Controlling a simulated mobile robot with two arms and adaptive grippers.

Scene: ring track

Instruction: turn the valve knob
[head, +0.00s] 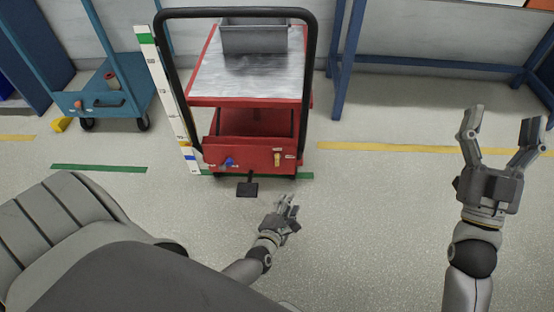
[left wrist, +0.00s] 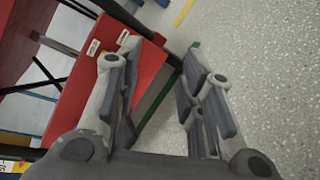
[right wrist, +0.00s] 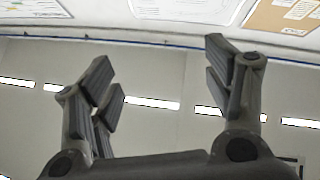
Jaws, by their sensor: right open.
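A blue knob (head: 229,162) sits on the front panel of the red lift cart (head: 250,146), between small labels. A small yellow control (head: 277,158) is on the same panel to its right. The labels are too small to read, so I cannot tell which is the valve knob. My left gripper (head: 291,203) is open and empty, in front of and below the panel, apart from both controls. The left wrist view shows the red panel (left wrist: 105,85) beside its fingers (left wrist: 160,50); the blue knob is not clear there. My right gripper (head: 502,125) is open, empty and raised at the right.
A black pedal (head: 247,188) sticks out under the cart. A black handle frame (head: 312,60) rises around its tabletop, which carries a grey bin (head: 254,38). A striped post (head: 168,90) stands at its left. A teal cart (head: 105,95) is further left. Floor at right is clear.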

